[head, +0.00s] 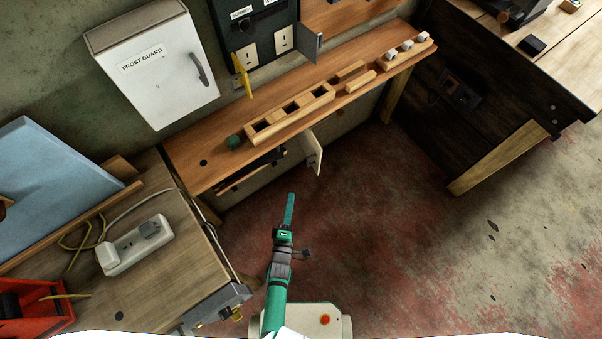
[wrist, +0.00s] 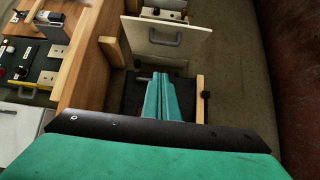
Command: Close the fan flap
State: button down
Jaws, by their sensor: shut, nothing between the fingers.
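No readable label marks a fan flap. A cream flap (head: 312,152) stands swung open below the bench's front edge. In the wrist view the cream flap (wrist: 165,42) shows a grey handle and lies beyond my fingertips. A small grey flap (head: 311,43) also stands out from the dark wall panel (head: 258,35). My gripper (head: 290,197) is shut and empty, in front of the bench and lower in the picture than the cream flap. In the wrist view the gripper (wrist: 162,76) shows its teal fingers together, apart from the cream flap.
An open dark drawer (head: 250,172) sits under the bench left of the cream flap. A white cabinet (head: 155,65) hangs at left.

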jog(key=w+d, duration=0.4)
jog(key=w, duration=0.8)
jog(key=shift+w+d, duration=0.2)
jog(key=shift+d, duration=0.1)
jog(key=shift+w+f, duration=0.1)
